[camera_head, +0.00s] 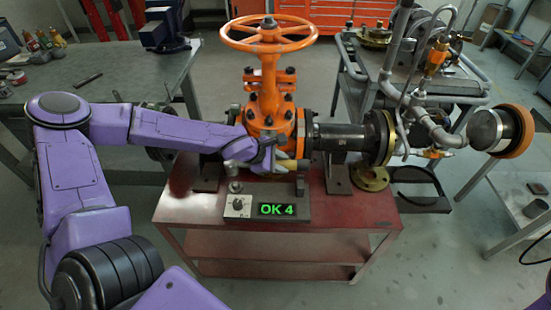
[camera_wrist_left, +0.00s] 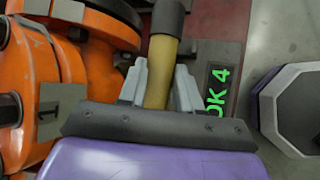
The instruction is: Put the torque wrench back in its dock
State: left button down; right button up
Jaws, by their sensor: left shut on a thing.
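My left gripper (camera_head: 268,157) is in front of the base of the orange gate valve (camera_head: 268,100). In the left wrist view its two grey fingers (camera_wrist_left: 160,82) are shut on the torque wrench (camera_wrist_left: 158,60), seen as a tan-yellow shaft with a dark end. In the head view only a short yellowish piece of the wrench (camera_head: 288,164) shows beside the fingers; the rest is hidden. Below stands a dark box (camera_head: 292,196) with a knob and a green display reading "OK 4", perhaps part of the dock. I cannot make out the dock's holder clearly. My right gripper is out of view.
The valve and its pipe (camera_head: 340,137) stand on a red cart (camera_head: 345,212), close to the gripper. A flange (camera_head: 370,178) lies at the cart's right. A grey workbench (camera_head: 130,75) is behind left; a cart with piping (camera_head: 420,85) is behind right.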

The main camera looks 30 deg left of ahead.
pick_arm(q)
jog(key=shift+f+b, duration=3.1)
jog(key=shift+f, duration=0.65)
jog(key=c, duration=0.8)
grip_release()
jog(key=shift+o, duration=0.5)
jog(key=shift+s+f, duration=0.1)
jog(key=p+v, duration=1)
jog(key=p, duration=0.3)
jog(key=shift+r, duration=0.35)
jog(key=shift+s, duration=0.1)
